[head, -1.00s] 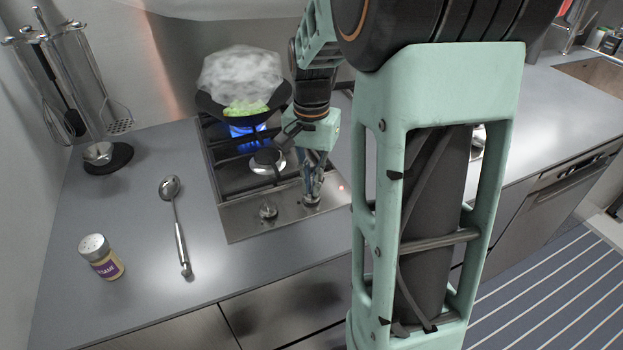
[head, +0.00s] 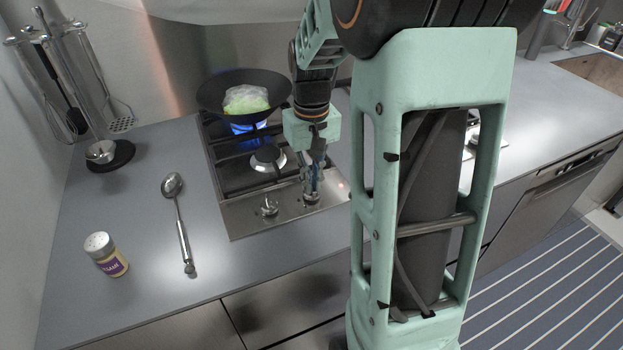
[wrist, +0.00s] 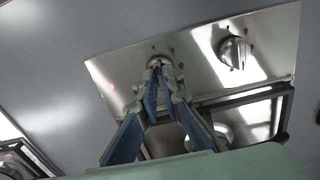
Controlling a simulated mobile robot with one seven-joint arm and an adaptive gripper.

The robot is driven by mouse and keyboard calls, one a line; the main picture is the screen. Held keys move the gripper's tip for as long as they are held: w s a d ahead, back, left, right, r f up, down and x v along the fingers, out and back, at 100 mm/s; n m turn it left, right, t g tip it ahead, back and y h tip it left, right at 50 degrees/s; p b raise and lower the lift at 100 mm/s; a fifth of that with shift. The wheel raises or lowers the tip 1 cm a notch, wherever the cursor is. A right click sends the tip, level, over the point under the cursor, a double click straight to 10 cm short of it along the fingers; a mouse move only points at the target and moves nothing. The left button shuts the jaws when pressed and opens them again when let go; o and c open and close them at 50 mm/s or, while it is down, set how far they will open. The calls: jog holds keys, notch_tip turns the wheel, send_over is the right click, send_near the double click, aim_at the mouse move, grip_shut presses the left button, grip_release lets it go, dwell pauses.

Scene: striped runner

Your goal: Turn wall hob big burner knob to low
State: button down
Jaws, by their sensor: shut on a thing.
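The steel hob (head: 238,217) has two knobs on its front strip. My gripper (head: 311,196) points down at the right knob (head: 311,201) and is shut on it. In the wrist view the fingers (wrist: 160,75) close around this knob (wrist: 155,61), which they partly hide, so its pointer cannot be read. The other knob (head: 269,208) stands free to the left; it also shows in the wrist view (wrist: 235,52). A blue flame (head: 246,127) burns under the black wok (head: 215,94) at the back. The front burner (head: 267,159) shows no flame.
A ladle (head: 178,225) and a spice jar (head: 106,255) lie and stand on the grey counter (head: 130,200) left of the hob. A utensil stand (head: 108,160) is at the back left. A small red light glows right of the held knob.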

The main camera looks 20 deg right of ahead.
dwell(0.3)
jog(key=c, duration=2.1)
grip_release()
notch_tip(320, 180, up, 12)
jog(key=shift+r, duration=0.1)
jog(key=shift+w, duration=0.1)
